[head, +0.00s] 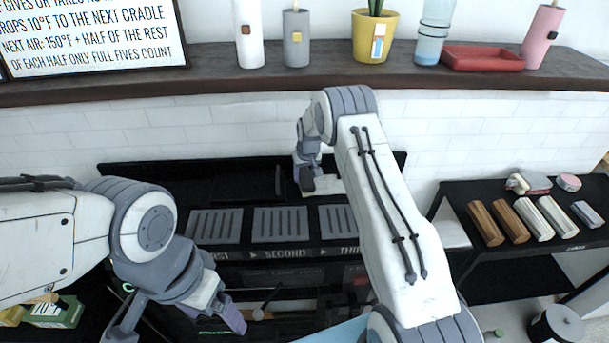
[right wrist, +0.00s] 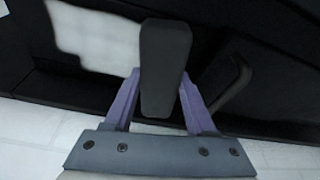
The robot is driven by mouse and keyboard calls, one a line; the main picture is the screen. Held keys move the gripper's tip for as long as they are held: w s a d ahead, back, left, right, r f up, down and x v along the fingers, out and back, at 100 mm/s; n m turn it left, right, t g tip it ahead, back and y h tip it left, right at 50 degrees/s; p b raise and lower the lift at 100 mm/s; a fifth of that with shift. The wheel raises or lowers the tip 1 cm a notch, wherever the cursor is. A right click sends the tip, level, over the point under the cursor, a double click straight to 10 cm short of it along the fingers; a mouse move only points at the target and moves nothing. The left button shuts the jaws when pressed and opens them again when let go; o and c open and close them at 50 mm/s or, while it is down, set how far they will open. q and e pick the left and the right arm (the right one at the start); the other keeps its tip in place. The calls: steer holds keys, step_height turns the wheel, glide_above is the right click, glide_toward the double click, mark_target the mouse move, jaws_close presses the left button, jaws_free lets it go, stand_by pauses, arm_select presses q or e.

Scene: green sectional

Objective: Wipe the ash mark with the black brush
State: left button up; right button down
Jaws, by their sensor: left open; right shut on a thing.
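My right gripper (head: 304,172) is shut on the black brush (right wrist: 165,65), over the black hearth at the back. The brush's dark block fills the space between the purple fingers (right wrist: 160,105) in the right wrist view. A pale grey-white patch (right wrist: 95,40), which looks like the ash mark, lies on the black surface beside the brush. Part of this patch (head: 330,186) shows in the head view, the rest hidden by my right arm and the brush. I cannot tell whether the brush touches it. My left gripper (head: 178,326) is open and empty at the lower left.
Three slatted grates (head: 280,224) sit in front of the hearth, the right one partly behind my right arm. A side table (head: 480,258) at right holds several logs and small items. A mantel shelf (head: 300,75) with vases and a red tray (head: 482,58) runs above.

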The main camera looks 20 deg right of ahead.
steer(key=shift+f+b, duration=0.75)
steer(key=shift+f, duration=0.25)
